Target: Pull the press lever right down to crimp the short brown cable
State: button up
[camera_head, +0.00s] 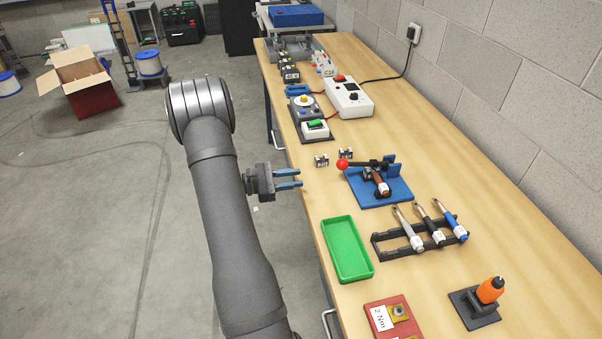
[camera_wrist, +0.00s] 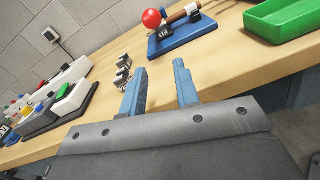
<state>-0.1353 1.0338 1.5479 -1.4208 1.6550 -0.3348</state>
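The press is a blue base (camera_head: 388,191) with a black lever (camera_head: 368,163) that ends in a red ball knob (camera_head: 342,164). The lever lies about level, its knob toward the left edge of the bench. A short brown cable (camera_head: 381,186) sits in the press. In the wrist view the red knob (camera_wrist: 152,18) and brown cable (camera_wrist: 183,12) show at the top, and the lever is hard to make out. My gripper (camera_head: 299,178) is open and empty, left of the knob and apart from it, by the bench edge. Its two blue fingers (camera_wrist: 160,85) point toward the bench.
A green tray (camera_head: 346,249) lies in front of the press, and a black rack (camera_head: 420,238) with three wrenches stands to its right. Two small metal blocks (camera_head: 333,157) sit near the knob. A white control box (camera_head: 349,99) stands farther back. Bare wood lies right of the press.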

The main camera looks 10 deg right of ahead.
jog(key=shift+w+d+r+m, duration=0.1)
jog(key=shift+d+r+m, duration=0.1)
jog(key=shift+r+m, duration=0.4)
jog(key=c, duration=0.3)
jog(key=d+r+m+y, duration=0.1)
jog(key=r+m, duration=0.1)
jog(key=m, duration=0.3)
jog(key=d+r+m+g+y, duration=0.1)
jog(key=r+m+y, duration=0.1)
jog(key=m, duration=0.4)
jog(key=w+d+r+m+g+y, duration=0.1)
jog(key=r+m, duration=0.2)
jog(key=m, duration=0.2)
jog(key=shift+r, duration=0.3)
grip_shut()
notch_tip(320, 180, up, 9)
jog(key=d+m+t+y, duration=0.15)
jog(key=m+y, duration=0.25)
jog(key=m, duration=1.1)
jog(key=w+a+f+x, duration=0.1)
jog(key=f+x, duration=0.1)
jog(key=x, duration=1)
jog(key=shift+s+f, duration=0.3)
jog(key=shift+s, duration=0.15)
